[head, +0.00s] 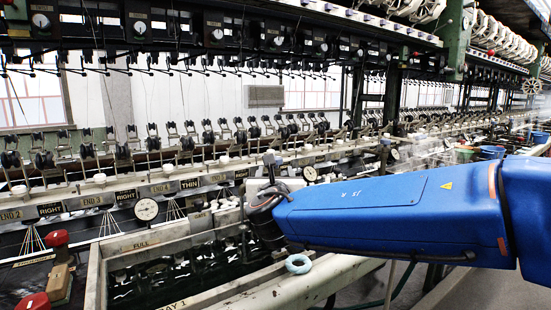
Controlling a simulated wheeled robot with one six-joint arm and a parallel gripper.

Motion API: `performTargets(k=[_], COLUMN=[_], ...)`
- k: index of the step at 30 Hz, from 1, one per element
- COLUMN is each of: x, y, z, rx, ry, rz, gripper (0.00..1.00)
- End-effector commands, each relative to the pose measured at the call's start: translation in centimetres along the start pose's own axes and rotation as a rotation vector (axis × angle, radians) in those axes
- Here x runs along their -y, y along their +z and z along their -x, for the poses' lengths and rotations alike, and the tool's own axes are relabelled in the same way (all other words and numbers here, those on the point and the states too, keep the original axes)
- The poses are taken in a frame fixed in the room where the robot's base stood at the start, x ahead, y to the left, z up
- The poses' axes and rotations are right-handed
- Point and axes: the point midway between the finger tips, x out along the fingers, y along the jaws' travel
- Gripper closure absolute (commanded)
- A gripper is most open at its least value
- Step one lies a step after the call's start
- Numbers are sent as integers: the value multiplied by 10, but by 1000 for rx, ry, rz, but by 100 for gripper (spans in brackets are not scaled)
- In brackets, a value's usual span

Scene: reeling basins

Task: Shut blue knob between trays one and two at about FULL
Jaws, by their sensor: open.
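A pale blue, ring-shaped knob (298,263) sits at the right side of tray one, on the pale rail (325,277) beside it. Tray one (98,270) is a basin with a pale rim and dark liquid; its front edge reads "TRAY 1", partly cut off. A "FULL" label (140,244) is on its back rim. My gripper (264,236) is dark, at the end of my blue arm, above the back right of tray one. It is up and left of the blue knob, apart from it in the picture. Its fingertips are hard to make out. My arm hides much of tray two's area.
Red knobs (55,238) stand at the left. A long reeling frame with spools (120,152) runs across the back. A hose (402,285) hangs at the lower right.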

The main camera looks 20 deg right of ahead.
Motion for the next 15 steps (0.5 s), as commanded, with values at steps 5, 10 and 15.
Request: performTargets(k=[5,10,15], x=[1,2,2], y=[-1,-1,-2], z=[-25,-52,-83], rx=[-3,-2,-3], ry=[-4,-4,-5], rz=[1,0,0], gripper=[47,47,47])
